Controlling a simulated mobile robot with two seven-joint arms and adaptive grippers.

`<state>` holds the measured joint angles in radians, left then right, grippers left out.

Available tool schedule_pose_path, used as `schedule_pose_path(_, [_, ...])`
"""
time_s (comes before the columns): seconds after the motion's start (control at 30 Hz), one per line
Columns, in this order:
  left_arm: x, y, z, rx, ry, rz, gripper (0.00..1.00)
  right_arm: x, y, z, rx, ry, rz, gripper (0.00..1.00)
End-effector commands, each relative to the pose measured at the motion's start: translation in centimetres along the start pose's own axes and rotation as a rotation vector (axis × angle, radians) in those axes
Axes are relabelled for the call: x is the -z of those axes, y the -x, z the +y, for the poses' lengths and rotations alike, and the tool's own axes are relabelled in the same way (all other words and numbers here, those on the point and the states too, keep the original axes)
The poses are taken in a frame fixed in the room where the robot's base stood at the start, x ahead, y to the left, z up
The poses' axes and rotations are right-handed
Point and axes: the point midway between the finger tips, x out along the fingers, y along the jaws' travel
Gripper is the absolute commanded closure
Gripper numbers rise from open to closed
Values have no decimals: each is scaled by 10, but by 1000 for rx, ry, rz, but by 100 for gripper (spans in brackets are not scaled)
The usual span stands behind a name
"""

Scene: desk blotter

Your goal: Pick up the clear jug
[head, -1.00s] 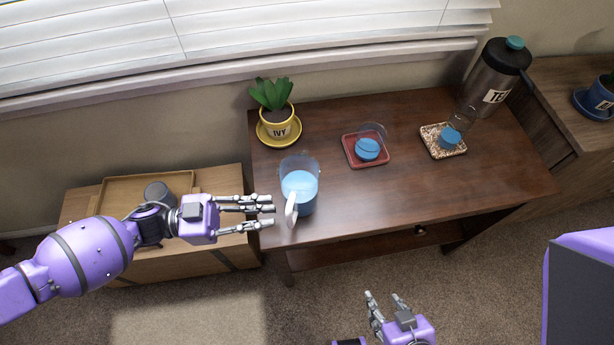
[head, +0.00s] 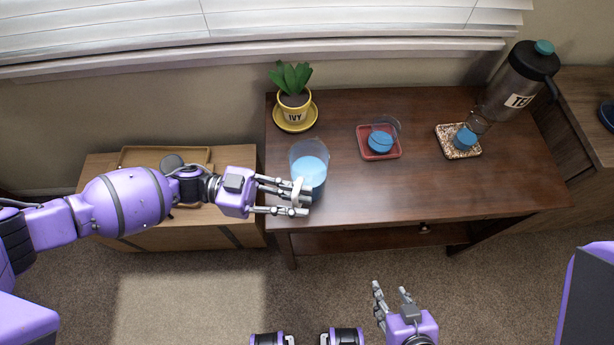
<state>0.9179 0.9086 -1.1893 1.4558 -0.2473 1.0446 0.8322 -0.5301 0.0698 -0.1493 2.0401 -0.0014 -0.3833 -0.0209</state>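The clear jug (head: 310,165) stands near the left front of the dark desk, with blue liquid inside. Its pale handle (head: 297,187) points toward the front left. My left gripper (head: 305,204) is at the handle, its fingers spread with a gap between them and partly covering it. I cannot tell whether they touch the handle. My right gripper (head: 391,289) is open and empty, low in front of the desk.
Clear cups with blue liquid stand on a red coaster (head: 364,151) and a speckled coaster (head: 446,140).

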Motion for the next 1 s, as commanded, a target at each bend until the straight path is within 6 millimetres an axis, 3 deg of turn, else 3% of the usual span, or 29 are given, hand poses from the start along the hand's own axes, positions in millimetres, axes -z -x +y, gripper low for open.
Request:
schedule_pose_path(0.13, [-1,0,0,0,1,-1,79,-3,0,1,-1,1,-5,60])
schedule_pose_path(0.3, [-1,0,0,0,1,0,100,-7,2,2,-3,1,-12,60])
schedule_pose_path(0.57, [-1,0,0,0,1,0,100,-14,5,3,-5,0,-24,60])
schedule_pose_path(1.0, [3,0,0,-1,-2,4,100,-7,2,2,-3,1,-13,60])
